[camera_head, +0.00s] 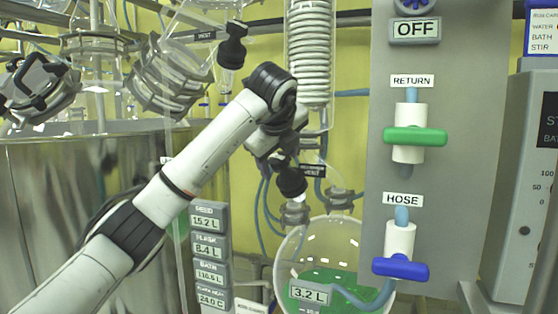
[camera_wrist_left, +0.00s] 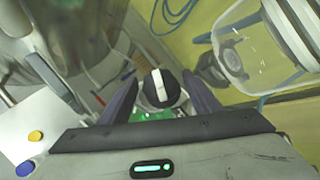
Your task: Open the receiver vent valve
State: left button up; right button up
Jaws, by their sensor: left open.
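The receiver vent valve shows as a black knob (camera_head: 291,182) beside a partly hidden label ending in VENT (camera_head: 313,171), above the round receiver flask (camera_head: 345,236) with green liquid. My left arm reaches over from the left and bends down, with the left gripper (camera_head: 272,157) close to the knob and partly hiding it. In the left wrist view, the black knob with a white stripe (camera_wrist_left: 159,88) lies between the two fingers of the left gripper (camera_wrist_left: 160,78), which are open with one on each side. Whether they touch it is unclear. My right gripper is out of view.
Another black valve (camera_head: 232,45) stands up and left near a VENT label. A glass coil column (camera_head: 309,50) rises behind. A grey panel (camera_head: 450,110) at right carries a green RETURN handle (camera_head: 415,136) and a blue HOSE handle (camera_head: 400,267). Displays (camera_head: 211,260) stand below the arm.

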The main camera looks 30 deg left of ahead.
pick_arm(q)
jog(key=b+v, duration=0.1)
jog(key=v, duration=0.9)
jog(key=shift+b, duration=0.3)
jog(key=shift+d, duration=0.1)
